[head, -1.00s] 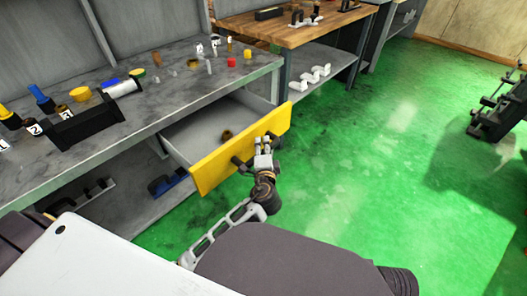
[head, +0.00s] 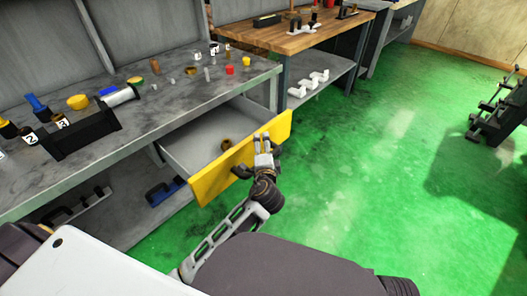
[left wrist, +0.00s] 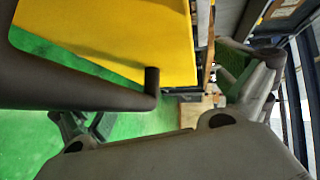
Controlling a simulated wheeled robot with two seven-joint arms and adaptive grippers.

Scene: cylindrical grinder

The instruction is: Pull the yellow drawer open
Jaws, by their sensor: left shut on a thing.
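The yellow drawer (head: 240,160) is pulled out from under the grey workbench in the head view, its grey interior showing with a small brown ring (head: 226,144) inside. My left gripper (head: 262,152) is at the drawer front, shut on its dark handle (head: 243,171). In the left wrist view the yellow front (left wrist: 120,40) fills the upper left, with a dark bar (left wrist: 151,85) across its lower part. The fingers partly hide the handle. My right gripper is not in view.
The grey workbench top (head: 180,95) holds bottles, a black holder (head: 82,130) and several small parts. A wooden-topped bench (head: 300,32) stands behind. Green floor (head: 350,170) to the right is clear. A dark machine (head: 497,115) stands at the far right.

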